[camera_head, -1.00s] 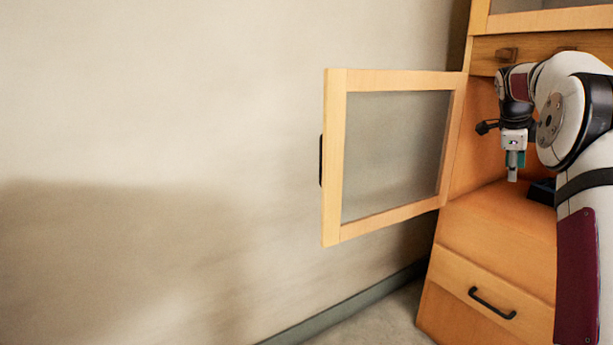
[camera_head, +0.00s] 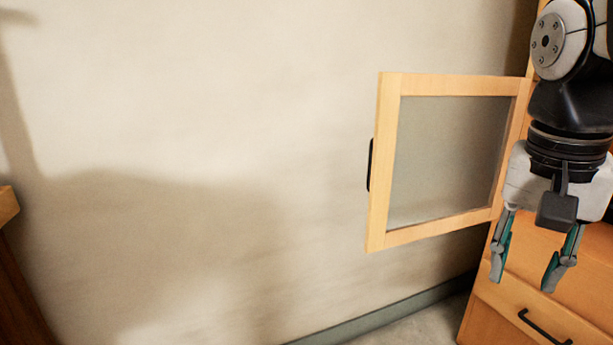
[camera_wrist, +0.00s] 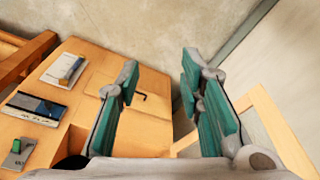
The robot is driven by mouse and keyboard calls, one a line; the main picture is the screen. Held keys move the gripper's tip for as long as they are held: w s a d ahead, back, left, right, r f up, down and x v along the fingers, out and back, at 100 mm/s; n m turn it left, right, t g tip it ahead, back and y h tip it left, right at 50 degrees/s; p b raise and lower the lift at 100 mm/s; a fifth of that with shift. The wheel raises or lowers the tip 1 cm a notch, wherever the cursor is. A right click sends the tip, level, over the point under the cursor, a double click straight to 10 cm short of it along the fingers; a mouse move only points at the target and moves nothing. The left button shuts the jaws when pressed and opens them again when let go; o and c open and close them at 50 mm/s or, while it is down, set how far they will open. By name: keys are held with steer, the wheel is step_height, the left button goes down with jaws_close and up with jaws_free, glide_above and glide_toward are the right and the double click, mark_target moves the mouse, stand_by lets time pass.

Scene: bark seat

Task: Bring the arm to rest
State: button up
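My gripper (camera_head: 526,272) hangs at the right of the head view, pointing down, in front of the wooden cabinet (camera_head: 590,262). Its two fingers are spread apart with nothing between them. In the wrist view the open fingers (camera_wrist: 160,85) reach up the picture with bare floor, wall and part of the cabinet behind them. My arm hides much of the cabinet in the head view.
A glass-paned cabinet door (camera_head: 388,160) stands open left of my gripper. A drawer with a black handle (camera_head: 545,327) is below. The wrist view shows a book (camera_wrist: 64,69), a dark flat item (camera_wrist: 35,108) and a small green-topped object (camera_wrist: 16,153) on wood. The wall side is clear.

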steer(key=s+a+f+n+g+y, duration=0.1)
steer(key=s+a+f+n, duration=0.3)
steer(key=s, duration=0.4)
steer(key=s+a+f+n, duration=0.2)
steer(key=s+f+n, duration=0.25)
steer(key=s, duration=0.35)
step_height(320, 180, up, 39)
steer(key=t+p, duration=0.3)
steer(key=p, duration=3.5)
steer(key=shift+s+a+t, duration=0.15)
steer(key=shift+s+t, duration=0.05)
steer(key=shift+t, duration=0.2)
steer(key=shift+f+m, duration=0.1)
steer(key=shift+m, duration=0.15)
